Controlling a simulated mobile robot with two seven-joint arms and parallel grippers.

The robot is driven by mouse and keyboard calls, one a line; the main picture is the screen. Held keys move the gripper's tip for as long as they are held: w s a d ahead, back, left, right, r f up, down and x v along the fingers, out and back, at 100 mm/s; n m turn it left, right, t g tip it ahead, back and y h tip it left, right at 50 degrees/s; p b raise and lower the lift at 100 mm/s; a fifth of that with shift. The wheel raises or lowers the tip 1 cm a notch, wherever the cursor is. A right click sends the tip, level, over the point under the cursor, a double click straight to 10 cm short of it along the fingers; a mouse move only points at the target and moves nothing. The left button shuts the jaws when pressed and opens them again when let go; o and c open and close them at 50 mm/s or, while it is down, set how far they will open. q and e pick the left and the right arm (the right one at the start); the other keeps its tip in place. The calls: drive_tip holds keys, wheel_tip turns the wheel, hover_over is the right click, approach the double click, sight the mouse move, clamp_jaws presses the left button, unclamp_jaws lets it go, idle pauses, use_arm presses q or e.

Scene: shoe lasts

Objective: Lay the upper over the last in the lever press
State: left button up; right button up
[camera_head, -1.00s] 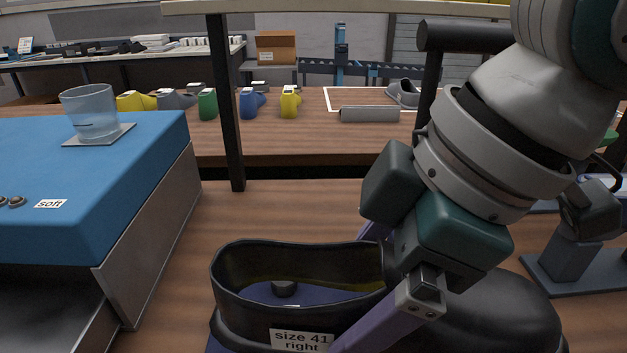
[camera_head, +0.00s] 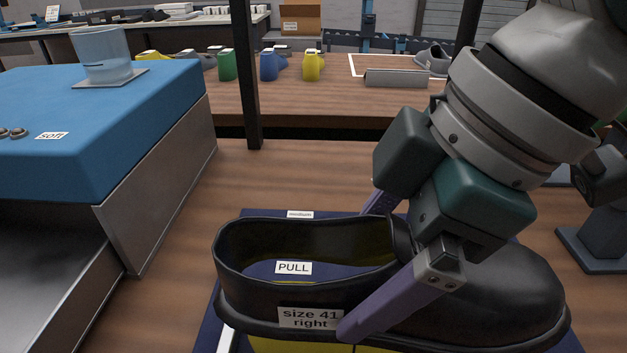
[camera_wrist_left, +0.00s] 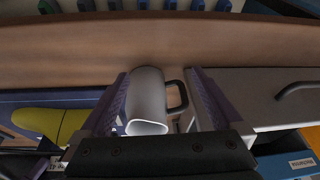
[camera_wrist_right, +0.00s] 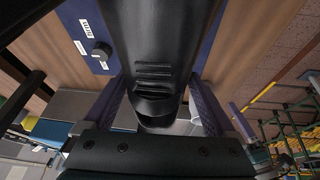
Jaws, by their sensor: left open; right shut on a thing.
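The black shoe upper (camera_head: 480,290), tagged "size 41 right", fills the lower middle of the head view. In the right wrist view the upper (camera_wrist_right: 155,40) runs between the fingers. Below the upper, part of a yellow last (camera_head: 300,346) shows over the blue press base (camera_head: 228,300). Most of the last is hidden, and I cannot tell whether the upper touches it. In the left wrist view a yellow last (camera_wrist_left: 40,122) lies at the left. My left gripper (camera_wrist_left: 160,90) is open, its fingers either side of a grey mug.
A blue block marked "soft" (camera_head: 110,150) carries a glass (camera_head: 103,55) at the left. A dark post (camera_head: 247,75) stands behind the upper. Several coloured lasts stand on the far bench (camera_head: 300,100). A grey stand (camera_head: 600,240) is at the right.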

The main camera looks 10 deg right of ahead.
use_arm(q)
drive_tip(key=shift+d+f+b, duration=0.15)
drive_tip(key=shift+f+b, duration=0.75)
drive_tip(key=shift+f, duration=0.1)
use_arm(e)
drive_tip(key=shift+f, duration=2.05)
use_arm(q)
drive_tip(key=shift+f+b, duration=1.15)
use_arm(e)
drive_tip(key=shift+f, duration=2.5)
use_arm(q)
drive_tip(key=shift+f, duration=0.2)
use_arm(e)
drive_tip(key=shift+f, duration=0.55)
drive_tip(key=o, duration=1.1)
use_arm(q)
wheel_tip(320, 180, up, 2)
drive_tip(key=shift+r+p, duration=0.2)
drive_tip(key=shift+p, duration=0.75)
use_arm(e)
drive_tip(key=v, duration=1)
